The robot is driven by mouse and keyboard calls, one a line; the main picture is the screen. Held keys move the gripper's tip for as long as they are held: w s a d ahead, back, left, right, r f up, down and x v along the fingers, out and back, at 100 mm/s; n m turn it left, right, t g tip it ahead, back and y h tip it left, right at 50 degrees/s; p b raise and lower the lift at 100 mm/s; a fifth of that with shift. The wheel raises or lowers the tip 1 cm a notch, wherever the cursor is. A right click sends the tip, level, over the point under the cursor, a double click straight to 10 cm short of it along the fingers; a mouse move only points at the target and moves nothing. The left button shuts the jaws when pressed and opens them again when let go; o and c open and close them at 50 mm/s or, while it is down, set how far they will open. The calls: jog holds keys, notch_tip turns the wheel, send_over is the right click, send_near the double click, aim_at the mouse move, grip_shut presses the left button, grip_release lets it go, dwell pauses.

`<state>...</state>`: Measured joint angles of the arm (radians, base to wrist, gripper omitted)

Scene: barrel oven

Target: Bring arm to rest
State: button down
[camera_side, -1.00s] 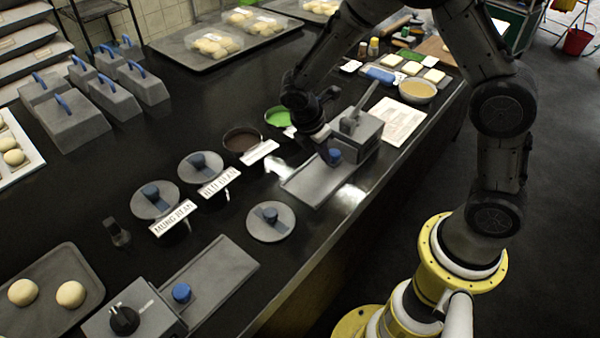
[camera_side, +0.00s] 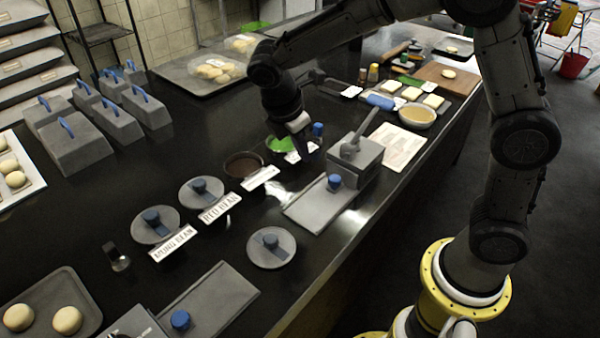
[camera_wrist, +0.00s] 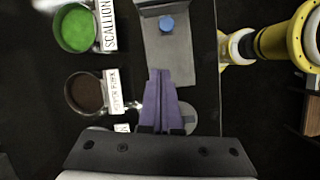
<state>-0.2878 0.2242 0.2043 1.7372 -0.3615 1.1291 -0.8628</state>
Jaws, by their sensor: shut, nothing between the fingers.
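My gripper (camera_wrist: 160,72) is shut and empty, its two purple fingers pressed together in the wrist view. In the side view my gripper (camera_side: 301,138) hangs above the black counter (camera_side: 205,118), between the green-filled bowl and the grey box with a handle. In the wrist view the fingertips point over the near end of a grey plate (camera_wrist: 168,55) with a blue knob. They appear to be above it, not touching. The exact fingertips are hard to make out in the side view.
A scallion bowl (camera_wrist: 75,28) and a dark-filled bowl (camera_wrist: 86,91) stand left of the fingers. The grey box (camera_side: 354,160) is close on the right. Blue-knobbed lids (camera_side: 201,192) and blue-handled grey boxes (camera_side: 78,147) stand farther left.

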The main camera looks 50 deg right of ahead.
jog(key=s+d+r+m+t+y, duration=0.25)
jog(key=s+d+r+m, duration=0.3)
jog(key=s+r, duration=0.55)
jog(key=s+a+f+m+t+y, duration=0.1)
jog(key=s+f+m+t, duration=0.2)
jog(key=s+m, duration=0.6)
jog(key=shift+s+a+m, duration=0.3)
jog(key=shift+s+m, duration=0.05)
jog(key=shift+s, duration=0.4)
